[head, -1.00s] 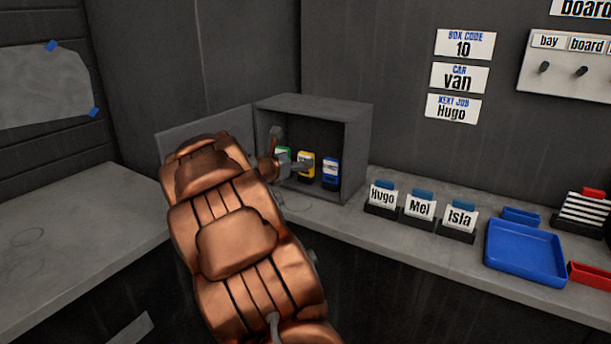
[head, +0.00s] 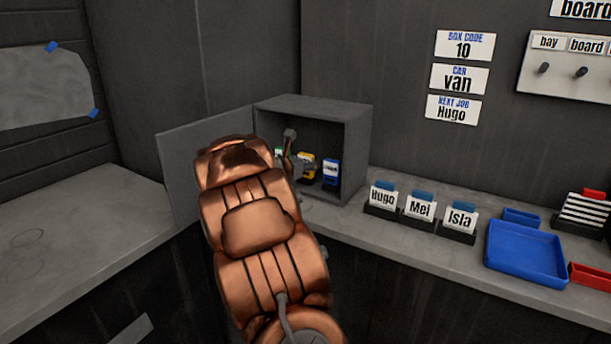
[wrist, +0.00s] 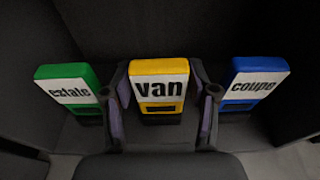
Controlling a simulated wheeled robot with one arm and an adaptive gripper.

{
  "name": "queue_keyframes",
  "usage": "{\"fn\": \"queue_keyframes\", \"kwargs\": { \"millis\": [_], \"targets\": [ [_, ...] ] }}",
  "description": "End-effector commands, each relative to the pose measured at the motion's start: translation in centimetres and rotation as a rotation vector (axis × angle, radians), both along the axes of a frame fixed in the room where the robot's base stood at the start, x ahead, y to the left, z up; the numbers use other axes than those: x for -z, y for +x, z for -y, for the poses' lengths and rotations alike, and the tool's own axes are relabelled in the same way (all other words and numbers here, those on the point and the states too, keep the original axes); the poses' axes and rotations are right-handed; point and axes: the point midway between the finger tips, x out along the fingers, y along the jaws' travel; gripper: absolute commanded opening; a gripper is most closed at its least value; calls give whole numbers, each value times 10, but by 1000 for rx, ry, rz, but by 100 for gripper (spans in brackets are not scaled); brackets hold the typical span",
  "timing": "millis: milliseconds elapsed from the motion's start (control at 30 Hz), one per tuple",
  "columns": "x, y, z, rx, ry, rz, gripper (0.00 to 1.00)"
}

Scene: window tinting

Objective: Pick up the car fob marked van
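The yellow fob marked van (wrist: 160,86) stands upright in the middle of the wrist view, with its label facing up toward the camera. In the head view the yellow fob (head: 309,173) is partly hidden behind my gripper (head: 297,164), inside the open grey box. My gripper also shows in the wrist view (wrist: 165,112). Its two fingers are spread, one on each side of the van fob. The left finger is close to the fob's edge, and a small gap shows at the right finger. I cannot tell whether the left finger touches it.
A green fob marked estate (wrist: 71,88) stands left of the van fob and a blue fob marked coupe (wrist: 253,82) right. The grey box (head: 354,150) has walls close around them, its door (head: 185,160) swung open left. Name cards and a blue tray (head: 525,252) stand right.

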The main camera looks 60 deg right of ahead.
Motion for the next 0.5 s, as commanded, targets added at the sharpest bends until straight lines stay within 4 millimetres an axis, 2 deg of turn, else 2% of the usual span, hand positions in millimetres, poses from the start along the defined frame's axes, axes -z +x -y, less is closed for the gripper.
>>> {"fn": "queue_keyframes", "kwargs": {
  "millis": [33, 367, 500],
  "targets": [
    [0, 0, 0, 0, 0, 0, 50],
    [0, 0, 0, 0, 0, 0, 16],
    [0, 0, 0, 0, 0, 0, 14]
  ]
}}
